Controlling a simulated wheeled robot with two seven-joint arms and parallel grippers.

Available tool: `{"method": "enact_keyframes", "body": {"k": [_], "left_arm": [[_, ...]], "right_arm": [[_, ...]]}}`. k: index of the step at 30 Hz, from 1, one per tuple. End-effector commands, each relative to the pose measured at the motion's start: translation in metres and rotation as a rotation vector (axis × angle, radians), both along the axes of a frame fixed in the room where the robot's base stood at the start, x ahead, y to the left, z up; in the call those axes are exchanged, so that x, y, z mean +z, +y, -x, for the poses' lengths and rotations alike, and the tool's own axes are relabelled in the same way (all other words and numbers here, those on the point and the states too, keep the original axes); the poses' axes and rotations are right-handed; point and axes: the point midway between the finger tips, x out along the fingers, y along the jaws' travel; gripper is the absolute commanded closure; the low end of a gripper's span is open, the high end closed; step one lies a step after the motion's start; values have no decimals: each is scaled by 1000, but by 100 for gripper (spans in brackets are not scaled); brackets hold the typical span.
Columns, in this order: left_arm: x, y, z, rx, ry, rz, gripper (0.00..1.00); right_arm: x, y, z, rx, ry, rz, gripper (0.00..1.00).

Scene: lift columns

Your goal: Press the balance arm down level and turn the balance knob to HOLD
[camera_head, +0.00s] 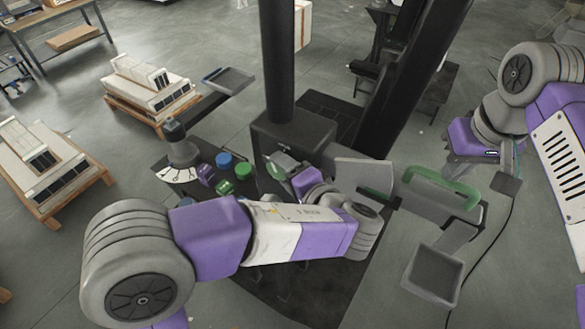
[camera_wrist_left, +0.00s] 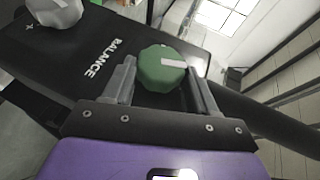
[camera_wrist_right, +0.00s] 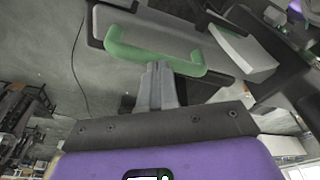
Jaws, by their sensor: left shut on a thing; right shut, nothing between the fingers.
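The green balance knob (camera_wrist_left: 162,68), with a white pointer mark, sits on a dark panel (camera_wrist_left: 75,60) lettered BALANCE in the left wrist view. My left gripper (camera_wrist_left: 160,85) is shut on it, one finger each side; in the head view (camera_head: 277,170) my own wrist partly covers it. The grey balance arm (camera_head: 418,202) with a green bar handle (camera_head: 445,188) is at the right of the column. The handle also shows in the right wrist view (camera_wrist_right: 150,60). My right gripper (camera_wrist_right: 158,72) is shut and empty, fingertips at the handle; contact is unclear. I cannot tell whether the arm is level.
Blue, green and purple knobs (camera_head: 225,160) and a white dial (camera_head: 178,174) are left of the knob. Black columns (camera_head: 277,60) rise behind. Pallets (camera_head: 150,90) stand on the floor at left.

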Motion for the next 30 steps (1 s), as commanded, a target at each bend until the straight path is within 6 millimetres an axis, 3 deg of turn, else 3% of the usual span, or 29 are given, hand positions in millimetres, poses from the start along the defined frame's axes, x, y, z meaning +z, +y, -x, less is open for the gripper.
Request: {"method": "enact_keyframes", "body": {"k": [12, 30], "left_arm": [[-7, 0, 0, 4, -133, -225, 73], [-7, 0, 0, 5, -171, -280, 73]], "right_arm": [[-1, 0, 0, -1, 4, 0, 100], [-1, 0, 0, -1, 4, 0, 100]]}}
